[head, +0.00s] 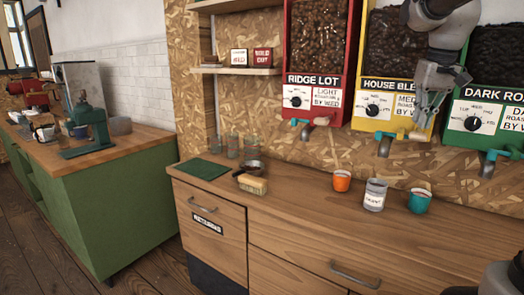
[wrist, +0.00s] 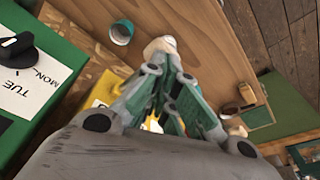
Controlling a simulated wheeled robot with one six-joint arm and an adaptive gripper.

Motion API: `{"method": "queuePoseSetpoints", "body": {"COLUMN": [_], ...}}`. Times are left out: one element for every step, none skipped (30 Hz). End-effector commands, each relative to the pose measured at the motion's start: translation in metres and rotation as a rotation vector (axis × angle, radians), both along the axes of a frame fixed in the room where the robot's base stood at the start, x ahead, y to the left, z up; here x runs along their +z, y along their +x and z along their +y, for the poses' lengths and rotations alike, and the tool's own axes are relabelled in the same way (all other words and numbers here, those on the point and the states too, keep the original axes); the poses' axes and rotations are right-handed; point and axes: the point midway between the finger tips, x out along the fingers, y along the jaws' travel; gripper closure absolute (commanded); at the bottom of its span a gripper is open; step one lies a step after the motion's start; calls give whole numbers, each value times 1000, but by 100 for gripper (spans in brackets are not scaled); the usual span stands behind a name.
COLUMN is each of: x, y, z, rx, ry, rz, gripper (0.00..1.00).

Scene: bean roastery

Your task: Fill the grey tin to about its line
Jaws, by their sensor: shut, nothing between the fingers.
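The grey tin (head: 375,196) stands upright on the wooden counter, with a pale lettered label on its front. Its fill line and contents are too small to make out. An orange cup (head: 342,181) stands to its left and a teal cup (head: 419,201) to its right; the teal cup also shows in the wrist view (wrist: 121,32). My gripper (head: 424,112) is shut and empty, above the counter in front of the yellow House Blend dispenser (head: 371,84), close to its lever. Contact with the lever cannot be told. In the wrist view, my fingers (wrist: 166,58) hide part of the counter.
The red Ridge Lot dispenser (head: 318,75) hangs left and the green Dark Roast dispenser (head: 490,118) right, with spouts over the counter. A small pan (head: 250,167), a sponge-like block (head: 253,185) and a green mat (head: 203,169) lie left. The counter's front is clear.

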Motion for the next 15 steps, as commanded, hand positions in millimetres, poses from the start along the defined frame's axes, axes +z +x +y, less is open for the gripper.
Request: {"method": "queuePoseSetpoints", "body": {"x": [0,0,0,-1,-1,-2,-3,-4,-5,-6,-7,-8,-9,-10,-11], "y": [0,0,0,0,0,0,0,0,0,0,0,0,0,0,0], "z": [0,0,0,0,0,0,0,0,0,0,0,0,0,0,0], "rx": [0,0,0,0,0,0,0,0,0,0,0,0,0,0,0], "ry": [0,0,0,0,0,0,0,0,0,0,0,0,0,0,0], "rz": [0,0,0,0,0,0,0,1,1,1,2,2,2,2,1], "gripper": [100,100,100,100,100,100,100,100,100,100,100,100,100,100,100]}}
